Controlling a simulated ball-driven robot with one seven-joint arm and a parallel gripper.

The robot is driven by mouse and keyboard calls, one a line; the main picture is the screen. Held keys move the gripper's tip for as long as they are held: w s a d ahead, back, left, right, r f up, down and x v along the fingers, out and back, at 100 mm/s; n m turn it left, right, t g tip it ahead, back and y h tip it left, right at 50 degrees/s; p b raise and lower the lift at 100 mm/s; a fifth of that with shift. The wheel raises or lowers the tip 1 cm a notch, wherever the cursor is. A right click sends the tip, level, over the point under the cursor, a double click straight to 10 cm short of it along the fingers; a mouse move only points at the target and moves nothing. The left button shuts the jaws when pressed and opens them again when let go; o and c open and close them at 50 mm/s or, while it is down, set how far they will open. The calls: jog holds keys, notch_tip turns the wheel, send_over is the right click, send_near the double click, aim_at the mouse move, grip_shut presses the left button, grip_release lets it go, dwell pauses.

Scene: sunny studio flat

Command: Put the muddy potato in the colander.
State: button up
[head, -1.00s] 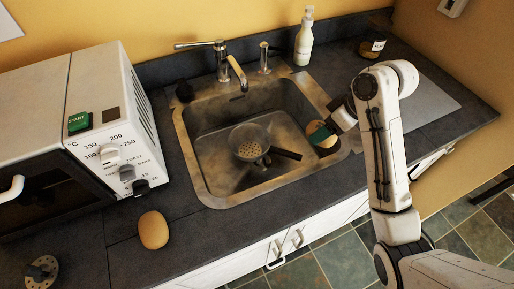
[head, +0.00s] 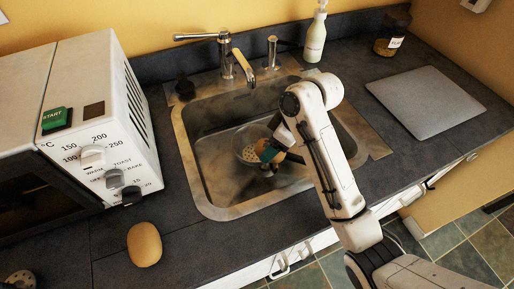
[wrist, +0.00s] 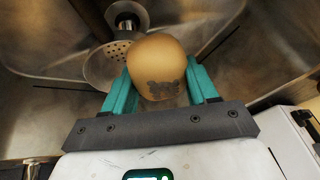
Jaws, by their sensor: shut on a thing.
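The muddy potato (wrist: 157,58) is tan with a dark smudge on its side. My gripper (wrist: 161,86) is shut on it, one teal finger on each side. In the head view my gripper (head: 269,152) is inside the sink area, overlapping the right part of the colander (head: 246,149). The colander is a round metal bowl with holes, on the sink floor. In the wrist view the colander (wrist: 99,70) shows behind and left of the potato. My gripper hides the colander's handle in the head view. I cannot tell the potato's height above it.
The sink (head: 208,190) has raised walls, with a faucet (head: 228,57) behind. Another tan potato-like thing (head: 145,244), without a visible smudge, lies on the counter by the toaster oven (head: 100,120). A soap bottle (head: 315,36), a jar (head: 390,38) and a grey board (head: 425,100) stand clear.

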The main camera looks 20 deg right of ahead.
jog(key=w+f, duration=0.2)
jog(key=w, duration=0.1)
jog(key=w+f, duration=0.5)
jog(key=shift+w+a, duration=0.3)
jog(key=shift+w, duration=0.05)
jog(key=shift+w+f, duration=0.15)
jog(key=shift+f, duration=0.1)
jog(key=shift+w+f, duration=0.1)
jog(key=shift+f, duration=1.5)
jog(key=shift+f, duration=0.2)
jog(key=o, duration=1)
jog(key=shift+c, duration=0.2)
